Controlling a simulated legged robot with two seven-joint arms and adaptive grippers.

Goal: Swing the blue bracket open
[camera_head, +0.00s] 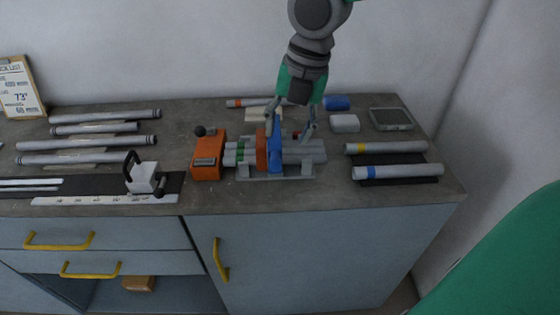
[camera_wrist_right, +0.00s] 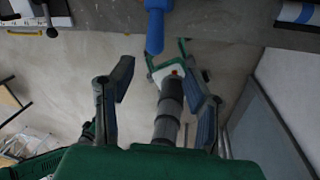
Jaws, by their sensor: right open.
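The blue bracket (camera_head: 276,158) stands upright across the grey tubes in the jig (camera_head: 275,177), just right of an orange clamp piece (camera_head: 261,152). My right gripper (camera_head: 289,128) comes down from above with its fingers apart, one on each side of the bracket's upper part. I cannot tell whether a finger touches it. In the right wrist view, a blue bar (camera_wrist_right: 155,28), seemingly the bracket's handle, lies ahead between the open fingers (camera_wrist_right: 158,75) and beyond their tips. My left gripper is not in view.
An orange block (camera_head: 208,158) with a black knob stands left of the jig. Loose tubes lie at left (camera_head: 95,142) and on a dark mat at right (camera_head: 398,172). A blue cylinder (camera_head: 337,103) and a grey block (camera_head: 345,123) sit behind right.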

